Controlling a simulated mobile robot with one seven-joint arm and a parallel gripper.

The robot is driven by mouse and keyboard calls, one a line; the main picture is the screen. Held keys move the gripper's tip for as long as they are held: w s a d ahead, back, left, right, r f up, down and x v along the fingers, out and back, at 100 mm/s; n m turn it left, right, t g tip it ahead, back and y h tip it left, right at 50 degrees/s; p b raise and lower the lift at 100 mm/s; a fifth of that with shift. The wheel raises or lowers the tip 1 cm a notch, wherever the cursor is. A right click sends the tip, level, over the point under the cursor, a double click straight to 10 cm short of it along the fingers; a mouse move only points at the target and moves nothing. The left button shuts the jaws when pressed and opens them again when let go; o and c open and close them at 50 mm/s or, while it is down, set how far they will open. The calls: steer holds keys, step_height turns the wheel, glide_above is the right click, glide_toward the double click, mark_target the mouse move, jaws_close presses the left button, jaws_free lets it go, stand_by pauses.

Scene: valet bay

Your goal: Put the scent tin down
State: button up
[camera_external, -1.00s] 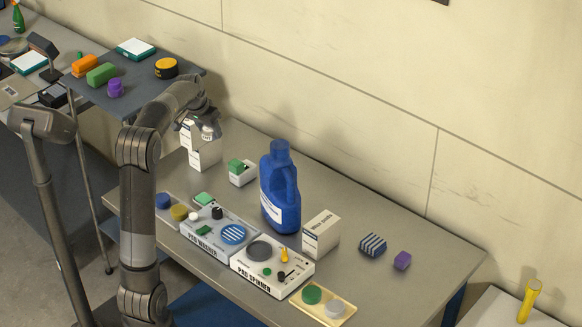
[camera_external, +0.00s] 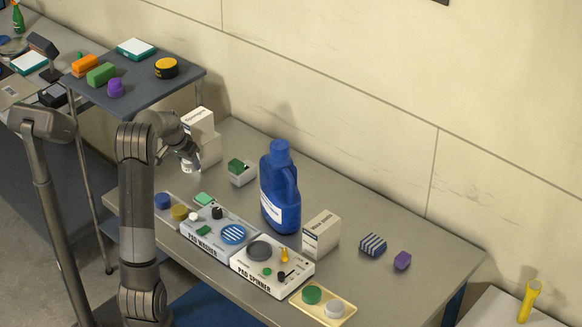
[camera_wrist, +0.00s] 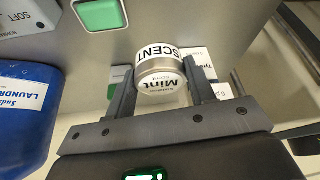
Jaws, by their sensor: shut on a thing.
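The scent tin (camera_wrist: 158,72), a short white and silver cylinder lettered "SCENT" and "Mint", sits between the two fingers of my gripper (camera_wrist: 162,88) in the wrist view. My gripper is shut on it. In the external view my gripper (camera_external: 190,158) is at the left end of the grey table (camera_external: 370,285), in front of two white boxes. The tin (camera_external: 187,168) shows there only as a small pale patch under the fingers. I cannot tell whether its base touches the table.
White boxes (camera_external: 199,122) stand close behind my gripper. A green-topped white box (camera_external: 240,172), a blue jug (camera_external: 280,190) and a pad washer (camera_external: 205,240) lie to the right and front. A dark raised shelf (camera_external: 140,88) is behind left.

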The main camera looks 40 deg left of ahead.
glide_above(175, 180)
steer(key=s, duration=0.1)
steer(key=f, duration=0.5)
steer(key=shift+s+d+f, duration=0.1)
steer(key=shift+s, duration=0.1)
steer(key=shift+f, duration=2)
steer(key=o, duration=1)
steer(key=shift+f, duration=0.1)
steer(key=v, duration=1.2)
steer(key=shift+w, duration=0.1)
steer(key=shift+d, duration=0.1)
